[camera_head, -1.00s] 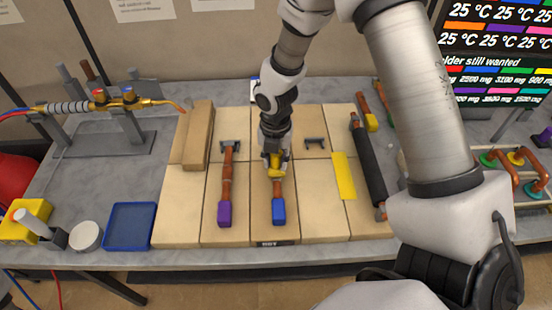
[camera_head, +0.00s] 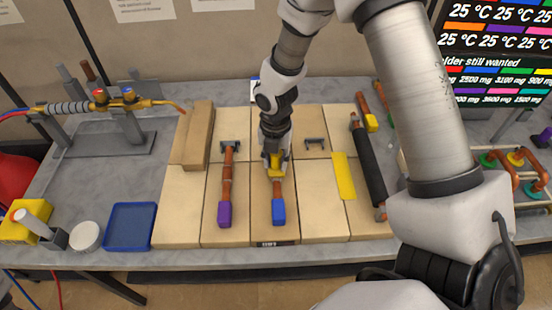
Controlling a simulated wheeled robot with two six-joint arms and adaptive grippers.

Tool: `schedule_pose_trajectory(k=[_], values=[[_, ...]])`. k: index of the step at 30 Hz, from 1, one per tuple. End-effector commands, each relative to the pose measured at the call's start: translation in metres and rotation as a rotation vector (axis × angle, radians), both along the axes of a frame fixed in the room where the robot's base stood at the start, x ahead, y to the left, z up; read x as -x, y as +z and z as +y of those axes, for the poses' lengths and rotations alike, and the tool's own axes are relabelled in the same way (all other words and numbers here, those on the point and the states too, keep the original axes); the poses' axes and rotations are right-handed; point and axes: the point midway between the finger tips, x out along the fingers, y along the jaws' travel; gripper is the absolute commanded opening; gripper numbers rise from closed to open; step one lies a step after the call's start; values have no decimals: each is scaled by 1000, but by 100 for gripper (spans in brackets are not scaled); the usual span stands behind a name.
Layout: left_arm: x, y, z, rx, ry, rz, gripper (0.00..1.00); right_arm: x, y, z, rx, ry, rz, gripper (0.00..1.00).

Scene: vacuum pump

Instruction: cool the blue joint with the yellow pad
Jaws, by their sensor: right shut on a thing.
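The blue joint is a copper tube with a blue end block (camera_head: 278,211), lying lengthwise on the wooden boards at the middle of the bench. My right gripper (camera_head: 274,167) is shut on a yellow pad (camera_head: 275,160) at the far end of that tube. The pad is small in the view and partly hidden by the fingers. It looks to be on or right at the copper, but I cannot tell whether it touches. My left gripper is not in view.
A copper tube with a purple block (camera_head: 224,214) lies to the left. A flat yellow strip (camera_head: 344,176) and a black-sleeved tube (camera_head: 368,165) lie to the right. A blue tray (camera_head: 130,226), a white round tin (camera_head: 86,236) and a torch (camera_head: 120,101) are at left.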

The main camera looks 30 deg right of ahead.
Motion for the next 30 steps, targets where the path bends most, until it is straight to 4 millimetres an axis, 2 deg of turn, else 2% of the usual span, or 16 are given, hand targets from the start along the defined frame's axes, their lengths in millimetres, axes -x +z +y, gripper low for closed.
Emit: schedule_pose_trajectory(k=[6, 20, 26, 30], values=[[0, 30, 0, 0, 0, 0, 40, 0, 26, 0, 0, 0, 0, 0], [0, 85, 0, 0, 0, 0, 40, 0, 74, 0, 0, 1, 0, 0], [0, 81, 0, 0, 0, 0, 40, 0, 88, 0, 0, 0, -1, 0], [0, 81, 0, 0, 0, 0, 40, 0, 89, 0, 0, 1, 0, 0]])
